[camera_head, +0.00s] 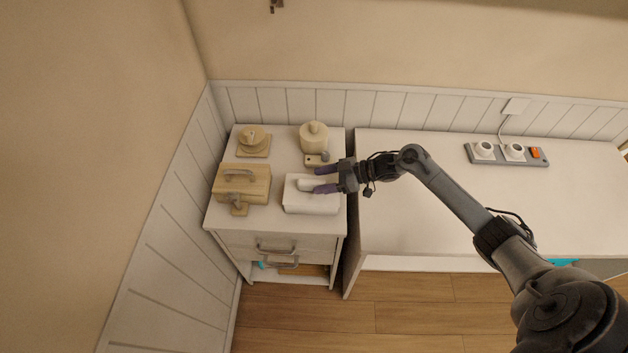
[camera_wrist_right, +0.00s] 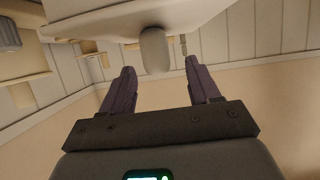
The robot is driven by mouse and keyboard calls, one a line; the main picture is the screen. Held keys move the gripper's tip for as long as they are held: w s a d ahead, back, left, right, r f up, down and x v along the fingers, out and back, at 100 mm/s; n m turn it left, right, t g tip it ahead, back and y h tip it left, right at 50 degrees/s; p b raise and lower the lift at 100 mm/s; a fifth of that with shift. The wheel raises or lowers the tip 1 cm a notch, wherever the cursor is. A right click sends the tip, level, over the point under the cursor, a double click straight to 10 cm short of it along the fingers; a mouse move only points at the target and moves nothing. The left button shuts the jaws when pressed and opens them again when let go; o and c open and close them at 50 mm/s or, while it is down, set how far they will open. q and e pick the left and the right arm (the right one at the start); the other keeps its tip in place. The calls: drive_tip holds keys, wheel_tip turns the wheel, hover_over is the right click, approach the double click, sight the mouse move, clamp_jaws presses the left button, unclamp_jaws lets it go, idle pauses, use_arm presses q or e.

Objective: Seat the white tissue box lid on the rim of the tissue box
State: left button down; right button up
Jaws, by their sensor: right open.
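The white tissue box (camera_head: 312,208) stands on the small drawer cabinet, and the white lid (camera_head: 300,198) appears on top of it. I cannot make out a seam between them or tell how level the lid sits. A pale rounded knob (camera_head: 304,185) sticks up from the lid; it also shows in the right wrist view (camera_wrist_right: 154,50), under the white slab. My right gripper (camera_head: 318,180) is open, its purple fingers on either side of the knob with gaps in the right wrist view (camera_wrist_right: 158,68). My left gripper is not in view.
A wooden box with a handle (camera_head: 243,180) stands left of the tissue box. A round lidded pot (camera_head: 314,137) and a knobbed wooden piece (camera_head: 253,140) are behind. The white desk (camera_head: 430,220) at right is mostly clear, with a power strip (camera_head: 500,155) at its back.

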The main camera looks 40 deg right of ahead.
drive_tip(key=v, duration=0.7)
drive_tip(key=shift+p, duration=0.4)
